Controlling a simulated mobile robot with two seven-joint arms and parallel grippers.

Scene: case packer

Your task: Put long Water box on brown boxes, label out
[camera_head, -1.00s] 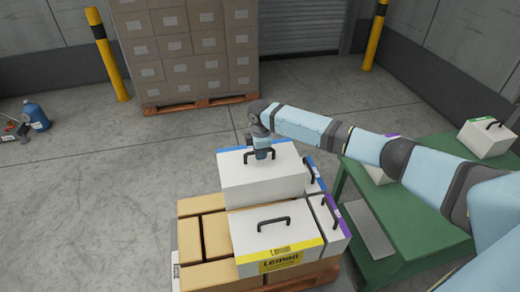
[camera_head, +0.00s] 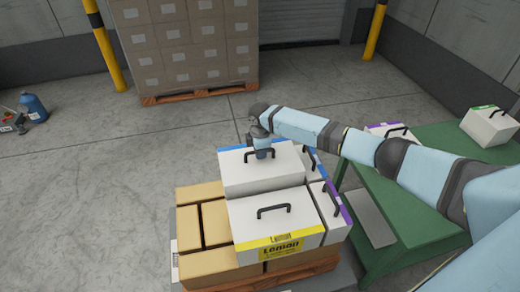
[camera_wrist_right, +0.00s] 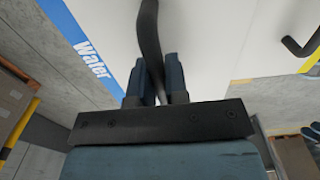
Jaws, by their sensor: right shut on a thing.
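The long white Water box (camera_head: 262,172) is over the back part of the brown boxes (camera_head: 202,262), behind the Lemon box. Its blue strip runs along the far top edge, away from me. My right gripper (camera_head: 261,153) is shut on its black handle from above. In the right wrist view the gripper (camera_wrist_right: 157,85) grips the handle (camera_wrist_right: 149,35), and the blue Water label (camera_wrist_right: 92,55) shows at the left. I cannot tell whether the box touches the brown boxes. My left gripper is not in view.
The white Lemon box (camera_head: 250,215) with a yellow label stands in front. A purple-edged box (camera_head: 328,208) and a blue-edged box (camera_head: 314,160) are at the right. A green table (camera_head: 420,215) holds white boxes. A tall carton stack (camera_head: 185,45) is behind, with clear floor between.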

